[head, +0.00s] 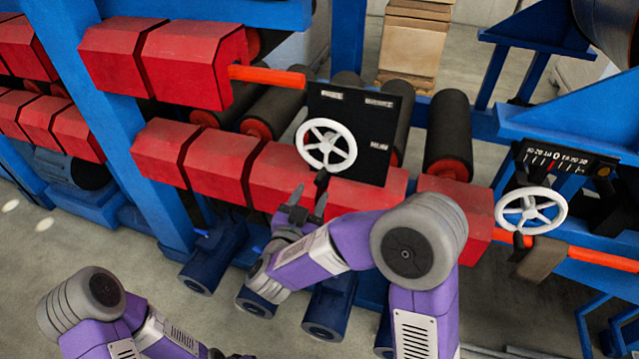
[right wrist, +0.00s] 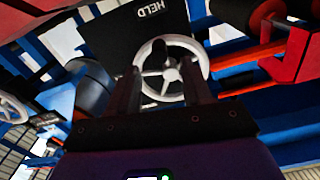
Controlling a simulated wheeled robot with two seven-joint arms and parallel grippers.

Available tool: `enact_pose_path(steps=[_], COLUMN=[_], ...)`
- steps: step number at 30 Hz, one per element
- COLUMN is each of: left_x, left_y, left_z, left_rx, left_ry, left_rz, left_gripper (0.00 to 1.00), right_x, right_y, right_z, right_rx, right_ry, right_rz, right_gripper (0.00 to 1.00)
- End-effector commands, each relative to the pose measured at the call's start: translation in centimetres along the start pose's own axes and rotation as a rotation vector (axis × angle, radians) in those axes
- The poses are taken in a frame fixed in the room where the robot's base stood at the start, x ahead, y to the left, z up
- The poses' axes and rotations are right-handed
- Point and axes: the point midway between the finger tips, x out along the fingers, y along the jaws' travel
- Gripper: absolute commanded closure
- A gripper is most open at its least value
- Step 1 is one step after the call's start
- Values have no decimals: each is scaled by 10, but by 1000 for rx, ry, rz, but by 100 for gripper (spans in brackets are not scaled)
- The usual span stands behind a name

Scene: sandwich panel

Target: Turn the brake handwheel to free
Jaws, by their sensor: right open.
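The brake handwheel (head: 329,146) is a white spoked wheel on a black panel (head: 365,163), with a dark handle knob (head: 321,177) at its lower rim. In the right wrist view the handwheel (right wrist: 172,74) shows between and beyond my fingers, near an upside-down "HELD" label (right wrist: 153,8). Other panel labels are too small to read. My right gripper (head: 309,197) is open and empty, just below the knob. Contact with it cannot be told. My left gripper (head: 230,356) barely shows at the bottom edge, and its jaws cannot be made out.
A second white handwheel (head: 531,210) stands at the right below a black scale plate (head: 565,160). Red blocks (head: 225,170) line the blue frame (head: 130,110) behind my right gripper. Dark rollers (head: 448,125) lie behind the panel. Grey floor is open at lower left.

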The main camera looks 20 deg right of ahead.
Motion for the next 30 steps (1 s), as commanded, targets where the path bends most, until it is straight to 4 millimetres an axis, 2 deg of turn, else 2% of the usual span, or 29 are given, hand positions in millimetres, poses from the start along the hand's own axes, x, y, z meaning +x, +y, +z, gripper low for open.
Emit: enact_pose_path(steps=[6, 12, 23, 30], left_x=[4, 6, 6, 6], left_y=[-1, -2, -2, -2], left_z=[0, 0, 0, 0], left_rx=[0, 0, 0, 0], left_ry=[0, 0, 0, 0], left_rz=[0, 0, 0, 0], left_gripper=[57, 57, 57, 57], right_x=[37, 60, 66, 66], right_y=[2, 1, 0, 0], right_z=[1, 1, 1, 1], right_rx=[0, 0, -1, -1], right_ry=[0, -2, -2, -2], right_rz=[5, 2, -1, -1], right_gripper=[50, 50, 50, 87])
